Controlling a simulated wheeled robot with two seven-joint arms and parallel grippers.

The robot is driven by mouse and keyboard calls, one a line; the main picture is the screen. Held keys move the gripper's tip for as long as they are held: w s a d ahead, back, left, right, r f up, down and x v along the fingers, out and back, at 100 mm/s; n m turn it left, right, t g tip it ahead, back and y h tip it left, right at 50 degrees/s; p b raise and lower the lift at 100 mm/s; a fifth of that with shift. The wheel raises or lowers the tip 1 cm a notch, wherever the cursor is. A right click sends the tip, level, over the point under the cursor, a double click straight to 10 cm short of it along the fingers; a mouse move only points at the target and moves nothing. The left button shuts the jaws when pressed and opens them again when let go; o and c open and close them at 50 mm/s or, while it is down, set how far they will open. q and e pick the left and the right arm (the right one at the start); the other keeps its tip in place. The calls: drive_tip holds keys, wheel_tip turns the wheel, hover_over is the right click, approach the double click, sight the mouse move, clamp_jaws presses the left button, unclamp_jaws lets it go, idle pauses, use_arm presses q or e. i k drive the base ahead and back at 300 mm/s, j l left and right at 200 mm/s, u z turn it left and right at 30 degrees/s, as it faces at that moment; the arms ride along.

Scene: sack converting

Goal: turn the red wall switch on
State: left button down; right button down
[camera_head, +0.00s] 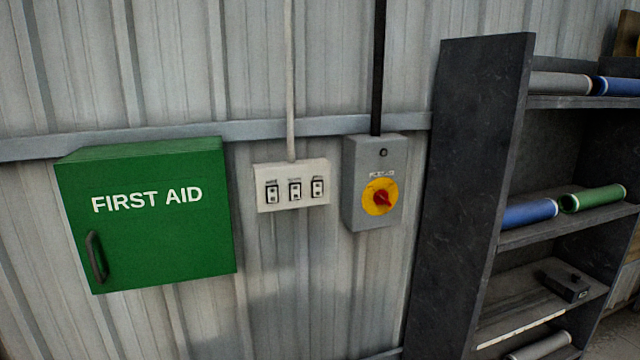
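The red wall switch (382,198) is a red rotary knob on a round yellow plate. It sits on the front of a grey box (360,210) fixed to the corrugated wall, right of the picture's middle. Small lettering above the yellow plate is too blurred to read. The knob looks tilted, but I cannot tell which marked position it points to. Neither of my grippers shows in the head view.
A white panel with several small rocker switches (292,205) is just left of the grey box. A green first aid cabinet (150,250) juts out further left. A dark shelf unit (465,150) with coloured rolls stands close on the right. The space before the switch looks clear.

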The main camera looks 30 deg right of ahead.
sight(381, 197)
drive_tip(key=z, duration=1.15)
drive_tip(key=k+l+z, duration=0.2)
drive_tip(key=z, duration=0.15)
drive_tip(key=l, duration=0.1)
